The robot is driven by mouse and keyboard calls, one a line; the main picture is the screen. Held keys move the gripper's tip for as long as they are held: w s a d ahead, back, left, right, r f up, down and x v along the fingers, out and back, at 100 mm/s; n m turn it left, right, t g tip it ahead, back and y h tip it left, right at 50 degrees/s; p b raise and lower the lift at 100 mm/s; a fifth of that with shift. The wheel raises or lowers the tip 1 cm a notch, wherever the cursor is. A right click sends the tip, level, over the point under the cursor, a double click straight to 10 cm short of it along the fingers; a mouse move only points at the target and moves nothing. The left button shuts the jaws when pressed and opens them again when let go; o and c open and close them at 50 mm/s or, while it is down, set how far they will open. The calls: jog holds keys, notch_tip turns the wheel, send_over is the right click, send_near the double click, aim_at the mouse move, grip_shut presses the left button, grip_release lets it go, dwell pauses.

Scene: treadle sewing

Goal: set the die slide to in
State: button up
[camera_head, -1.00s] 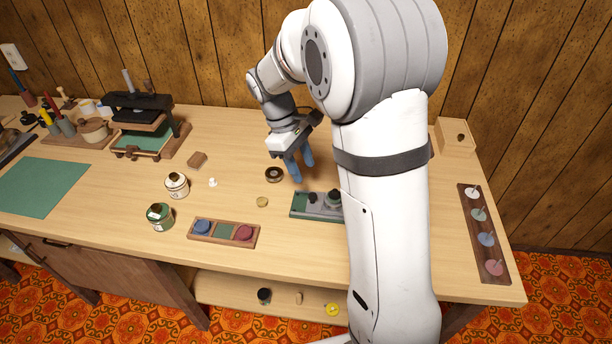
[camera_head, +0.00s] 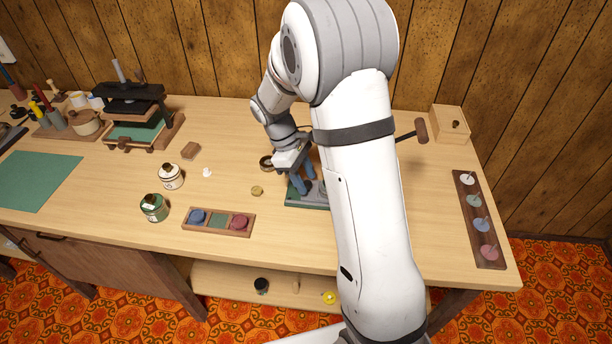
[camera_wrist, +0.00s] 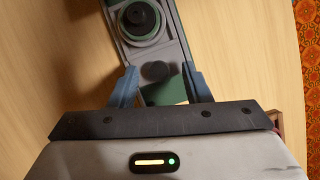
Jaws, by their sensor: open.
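The grey and green die-slide device (camera_head: 296,201) lies on the bench, partly hidden behind my arm in the head view. In the wrist view, its grey body (camera_wrist: 176,46) carries a round part with a black knob (camera_wrist: 140,18). A smaller dark round knob (camera_wrist: 155,72) sits nearer to me, beside a bare green strip (camera_wrist: 165,94). My gripper (camera_wrist: 160,72) is open, with one blue finger on each side of the small knob and gaps between. In the head view my gripper (camera_head: 299,184) is low over the device. Contact with the device cannot be told.
A tray of colour pads (camera_head: 218,221) lies left of the device, with a small brass piece (camera_head: 257,190) behind it. A dark round tin (camera_head: 266,163) is close behind my gripper. A rack of coloured discs (camera_head: 478,215) is at the right.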

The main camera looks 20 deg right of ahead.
jog(key=shift+c, duration=0.5)
grip_shut()
